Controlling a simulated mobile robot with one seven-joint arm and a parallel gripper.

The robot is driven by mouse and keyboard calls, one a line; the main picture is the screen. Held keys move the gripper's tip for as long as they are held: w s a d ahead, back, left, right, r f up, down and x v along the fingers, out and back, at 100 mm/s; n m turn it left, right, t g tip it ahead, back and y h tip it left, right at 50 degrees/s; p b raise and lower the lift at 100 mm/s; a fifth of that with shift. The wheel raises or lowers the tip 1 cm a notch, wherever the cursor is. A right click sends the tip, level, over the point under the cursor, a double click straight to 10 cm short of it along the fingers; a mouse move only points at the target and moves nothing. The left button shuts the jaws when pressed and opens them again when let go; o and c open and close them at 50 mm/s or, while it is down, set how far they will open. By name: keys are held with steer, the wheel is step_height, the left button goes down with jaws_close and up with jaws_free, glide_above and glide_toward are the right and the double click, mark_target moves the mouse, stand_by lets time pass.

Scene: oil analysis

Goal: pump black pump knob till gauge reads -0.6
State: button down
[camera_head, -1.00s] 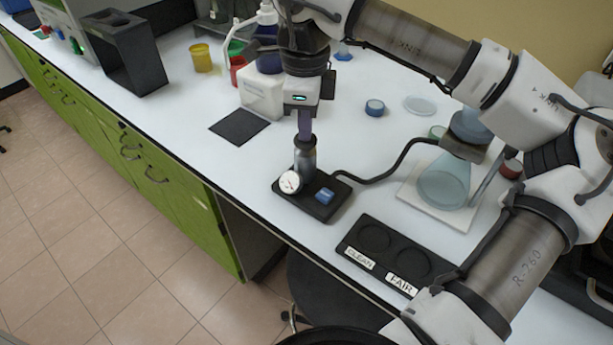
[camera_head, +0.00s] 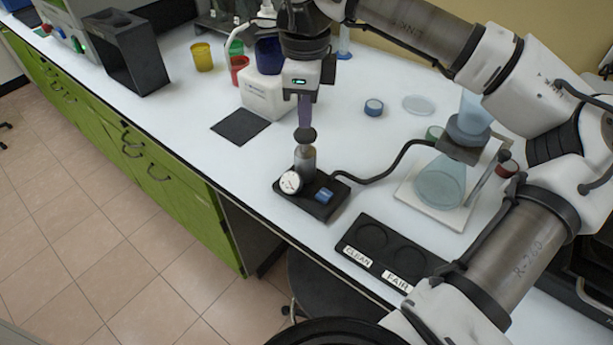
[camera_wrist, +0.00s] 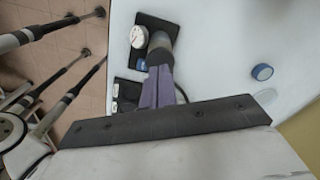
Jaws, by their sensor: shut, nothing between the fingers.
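The black pump knob (camera_head: 305,135) stands raised on its rod above the grey pump cylinder (camera_head: 305,158). The white round gauge (camera_head: 290,182) is on the pump's black base (camera_head: 323,207), beside a blue part (camera_head: 324,195). The gauge also shows in the wrist view (camera_wrist: 138,37), but its reading is too small to tell. My gripper (camera_head: 305,126) points down with its purple fingers shut, tips right at the top of the knob. In the wrist view, my fingers (camera_wrist: 158,70) partly cover the pump.
A black hose (camera_head: 385,172) runs from the pump to a flask (camera_head: 441,183) on a white plate. A black tray (camera_head: 372,261) with labelled round recesses lies in front of it. A white box (camera_head: 266,100) stands behind left, and a blue-rimmed lid (camera_head: 373,107) lies behind right.

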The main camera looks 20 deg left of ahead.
steer(key=shift+r+p, duration=1.75)
steer(key=shift+r, duration=0.8)
